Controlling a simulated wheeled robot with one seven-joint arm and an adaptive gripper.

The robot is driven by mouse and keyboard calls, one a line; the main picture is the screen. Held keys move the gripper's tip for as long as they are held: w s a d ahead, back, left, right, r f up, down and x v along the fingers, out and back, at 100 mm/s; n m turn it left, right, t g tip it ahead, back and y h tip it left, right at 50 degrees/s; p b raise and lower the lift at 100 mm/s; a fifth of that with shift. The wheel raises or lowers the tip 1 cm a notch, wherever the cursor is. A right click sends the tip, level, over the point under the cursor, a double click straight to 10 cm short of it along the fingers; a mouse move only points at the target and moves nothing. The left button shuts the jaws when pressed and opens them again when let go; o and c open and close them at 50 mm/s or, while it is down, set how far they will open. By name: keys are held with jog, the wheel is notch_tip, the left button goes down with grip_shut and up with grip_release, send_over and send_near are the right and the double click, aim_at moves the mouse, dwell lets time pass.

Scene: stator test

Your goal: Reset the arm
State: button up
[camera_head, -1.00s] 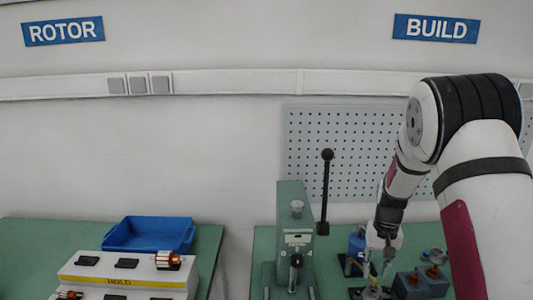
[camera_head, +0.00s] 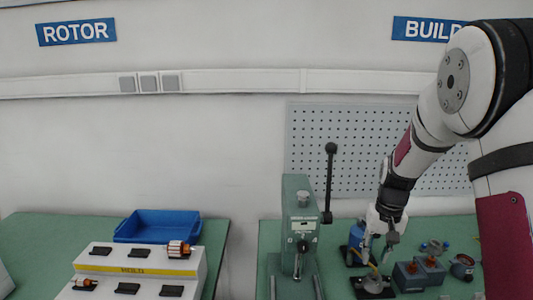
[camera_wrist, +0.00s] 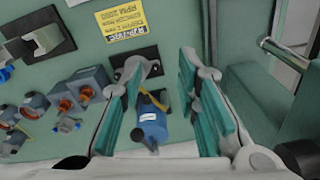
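My gripper (camera_head: 379,252) hangs over the right-hand green table, pointing down at the end of my arm. In the wrist view my gripper (camera_wrist: 158,118) has its two green-padded fingers well apart. A blue cylinder (camera_wrist: 151,124) with a white label and a yellow strap shows between the fingers, with clear gaps on both sides. I cannot tell its exact distance below the fingertips. A blue motor-like part (camera_head: 357,240) also stands behind and left of my gripper in the head view.
A green press (camera_head: 300,225) with a black lever stands left of my gripper. Grey boxes with copper-coloured parts (camera_head: 418,271) sit on its right. On the left table are a blue bin (camera_head: 158,225) and a white rotor rack (camera_head: 120,264). Bare wall separates the tables.

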jog(key=s+a+r+n+t, duration=0.1)
jog(key=s+a+r, duration=0.2)
jog(key=s+r, duration=0.4)
jog(key=s+a+r+t, duration=0.1)
jog(key=s+a+r, duration=0.3)
jog(key=r, duration=0.5)
jog(key=s+a+r+n+t, duration=0.1)
jog(key=s+r, duration=0.1)
jog(key=s, duration=0.6)
jog(key=s+a+r+t, duration=0.1)
jog(key=s+r, duration=0.1)
jog(key=s, duration=0.7)
jog(key=shift+s+a+r+n+t, duration=0.2)
jog(key=shift+r+n+t, duration=0.1)
jog(key=shift+n+t, duration=0.1)
